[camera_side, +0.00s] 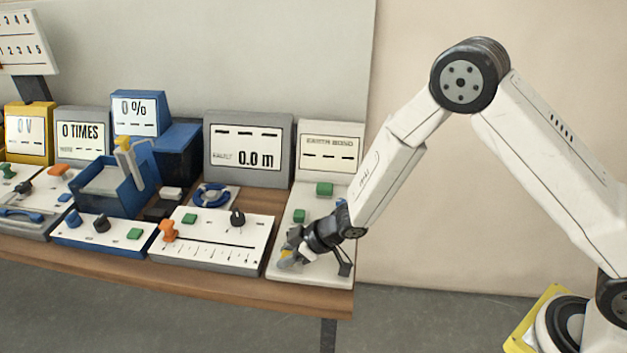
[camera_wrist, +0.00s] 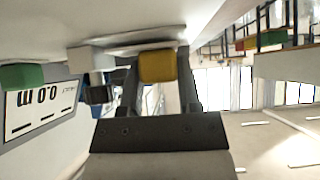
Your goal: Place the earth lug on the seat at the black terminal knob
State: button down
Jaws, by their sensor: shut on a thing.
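My gripper (camera_side: 291,252) is low over the front of the white panel at the right end of the bench. It is shut on a small yellow piece (camera_side: 286,259), which I take to be the earth lug's grip. In the wrist view the yellow piece (camera_wrist: 157,67) sits between my two fingers (camera_wrist: 158,80), close to the pale panel surface. A dark knob-like part (camera_wrist: 97,92) with a white block behind it is just left of the fingers; it may be the black terminal knob. The lug's metal end and the seat cannot be made out.
The white panel (camera_side: 280,262) carries green buttons (camera_side: 325,189) and an earth bond display (camera_side: 331,146) behind. A dark bracket-like part (camera_side: 345,266) is right of my gripper. Left is a panel with an orange knob (camera_side: 168,231). The bench's wooden edge (camera_side: 310,298) is close in front.

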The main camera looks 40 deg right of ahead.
jog(key=shift+f, duration=0.15)
jog(key=shift+c, duration=1.5)
grip_release()
jog(key=shift+v, duration=0.9)
jog(key=v, duration=1)
jog(key=shift+r, duration=0.2)
jog(key=shift+d, duration=0.1)
